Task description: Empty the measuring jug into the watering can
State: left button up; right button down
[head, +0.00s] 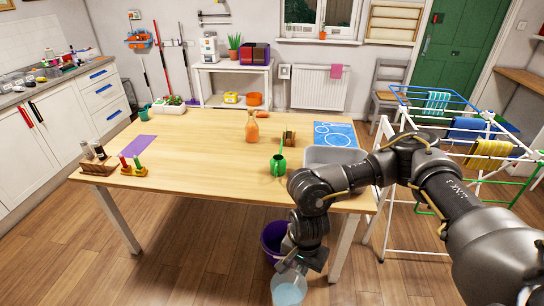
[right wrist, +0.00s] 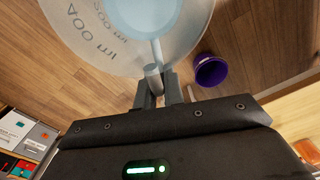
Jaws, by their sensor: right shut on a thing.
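The measuring jug (head: 288,290) is clear with pale blue liquid in it. It hangs in front of the table, low in the head view. My right gripper (head: 298,262) is shut on it. In the right wrist view, the jug (right wrist: 108,38) fills the top, with "400 ml" markings, and the fingers (right wrist: 160,92) close on its handle. My left gripper is not in view.
A purple bucket (head: 272,243) stands on the floor beside the jug. On the wooden table (head: 205,150), a grey tub (head: 335,155), an orange spray bottle (head: 252,127) and a twine spool (head: 289,137) are near the can. A drying rack (head: 400,215) stands at right. The table's middle is clear.

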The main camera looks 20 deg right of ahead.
aim_at(278, 162)
jog(key=i, duration=1.9)
jog(key=z, duration=1.45)
